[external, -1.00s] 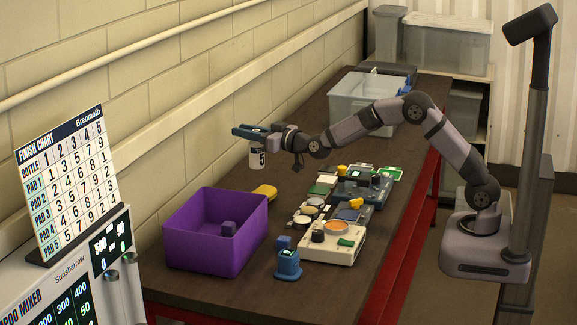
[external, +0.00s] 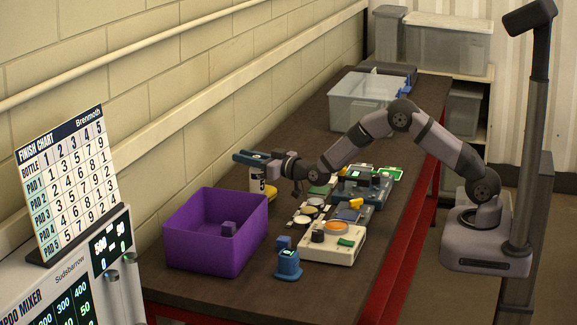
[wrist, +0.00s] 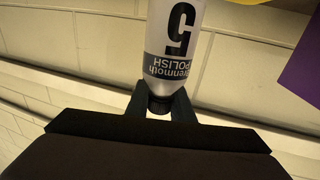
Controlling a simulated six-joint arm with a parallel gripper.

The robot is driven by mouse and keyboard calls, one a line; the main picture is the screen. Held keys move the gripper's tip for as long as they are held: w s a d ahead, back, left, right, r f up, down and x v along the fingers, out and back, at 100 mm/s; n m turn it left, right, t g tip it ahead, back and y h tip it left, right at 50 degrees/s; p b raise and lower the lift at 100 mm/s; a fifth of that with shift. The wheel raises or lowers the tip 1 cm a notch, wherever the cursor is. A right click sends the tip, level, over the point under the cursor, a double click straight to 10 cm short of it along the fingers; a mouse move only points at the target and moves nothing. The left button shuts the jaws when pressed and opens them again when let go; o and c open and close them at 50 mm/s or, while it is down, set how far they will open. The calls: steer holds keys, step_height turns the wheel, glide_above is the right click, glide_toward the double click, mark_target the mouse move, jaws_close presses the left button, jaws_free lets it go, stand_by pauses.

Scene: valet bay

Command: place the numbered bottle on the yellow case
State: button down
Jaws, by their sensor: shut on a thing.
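The white bottle numbered 5 (external: 257,180) hangs upright from my gripper (external: 257,159), which is shut on its dark cap. In the wrist view the bottle (wrist: 178,45) appears upside down, its cap between my fingers (wrist: 162,100), with the "5" and "POLISH" label showing. The yellow case (external: 271,192) lies on the bench by the wall, partly hidden by the bottle. The bottle's base is low, at about the case's height in the picture. I cannot tell if they touch. A yellow sliver shows at the wrist view's top edge.
A purple bin (external: 225,258) with a small block inside stands just nearer along the bench. Several devices (external: 332,240) and a blue container (external: 288,264) lie to the right. A clear tub (external: 362,112) stands further back. The wall is close on the left.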

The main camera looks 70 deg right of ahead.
steer(key=shift+f, duration=0.15)
steer(key=c, duration=1.6)
jaws_free()
steer(key=shift+o, duration=0.2)
steer(key=shift+r, duration=0.25)
steer(key=b+v, duration=0.3)
steer(key=v, duration=0.9)
steer(key=shift+a+r, duration=0.1)
